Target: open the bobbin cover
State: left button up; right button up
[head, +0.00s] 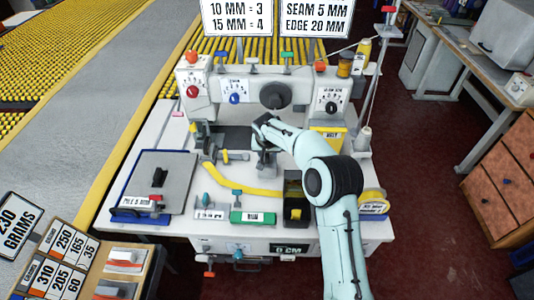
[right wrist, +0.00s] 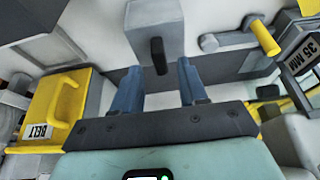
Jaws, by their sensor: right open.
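My right gripper (head: 265,160) is at the sewing machine (head: 255,92), under its head, with the arm reaching in from the lower right. In the right wrist view its two blue fingers (right wrist: 160,72) are apart with nothing between them. A pale grey block with a dark knob (right wrist: 156,52) shows just beyond the fingertips, and the knob lines up with the gap between them. I cannot tell for sure whether this is the bobbin cover. In the head view the arm and gripper hide much of that spot. My left gripper is not in view.
A yellow belt cover (head: 327,137) stands right of the gripper and shows again in the right wrist view (right wrist: 58,108). A grey guide with a yellow end (right wrist: 250,38) is close by. Yellow binding tape (head: 240,188) and a black-and-yellow box (head: 296,203) lie in front.

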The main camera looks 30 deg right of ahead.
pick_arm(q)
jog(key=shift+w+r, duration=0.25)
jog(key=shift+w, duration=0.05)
pick_arm(e)
jog(key=shift+x, duration=1.4)
grip_shut()
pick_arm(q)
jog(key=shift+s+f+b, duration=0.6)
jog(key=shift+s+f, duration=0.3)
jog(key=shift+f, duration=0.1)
pick_arm(e)
jog(key=s+d, duration=0.4)
jog(key=d, duration=0.3)
jog(key=shift+s+d, duration=0.2)
jog(key=shift+s, duration=0.1)
grip_release()
